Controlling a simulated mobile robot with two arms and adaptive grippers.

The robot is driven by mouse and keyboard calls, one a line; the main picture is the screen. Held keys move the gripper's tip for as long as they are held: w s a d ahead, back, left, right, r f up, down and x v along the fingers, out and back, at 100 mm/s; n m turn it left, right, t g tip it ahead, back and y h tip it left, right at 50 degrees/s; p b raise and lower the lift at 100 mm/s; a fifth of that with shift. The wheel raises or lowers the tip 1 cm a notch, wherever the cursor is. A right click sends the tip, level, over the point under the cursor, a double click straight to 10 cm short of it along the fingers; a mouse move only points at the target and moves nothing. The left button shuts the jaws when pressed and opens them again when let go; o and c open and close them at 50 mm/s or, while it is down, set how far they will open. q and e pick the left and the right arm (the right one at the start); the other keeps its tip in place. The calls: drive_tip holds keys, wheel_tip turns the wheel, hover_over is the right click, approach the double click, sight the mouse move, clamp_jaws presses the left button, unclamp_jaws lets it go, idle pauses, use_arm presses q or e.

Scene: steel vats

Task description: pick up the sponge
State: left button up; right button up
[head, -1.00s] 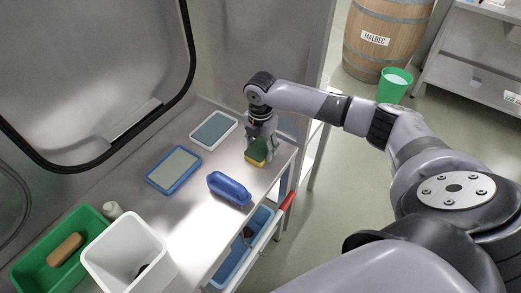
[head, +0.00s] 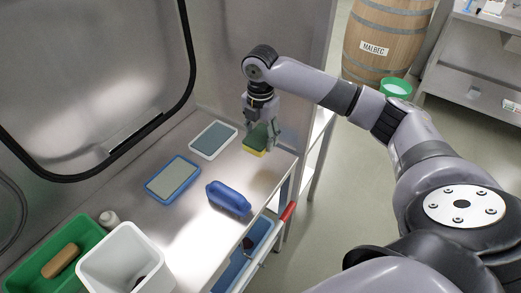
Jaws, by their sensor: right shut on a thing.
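The sponge (head: 256,140), green on top and yellow below, is between the fingers of my right gripper (head: 262,134). The gripper points down and is shut on the sponge, above the right end of the steel counter (head: 235,175). The sponge looks lifted a little off the counter. The fingers hide part of it. My left gripper is not in view.
A blue-rimmed tray (head: 173,179) and a white-rimmed tray (head: 213,140) lie left of the gripper.

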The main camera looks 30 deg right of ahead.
sight(260, 136)
wheel_tip(260, 136, up, 11)
drive_tip(key=shift+b, duration=0.4)
drive_tip(key=shift+o, duration=0.5)
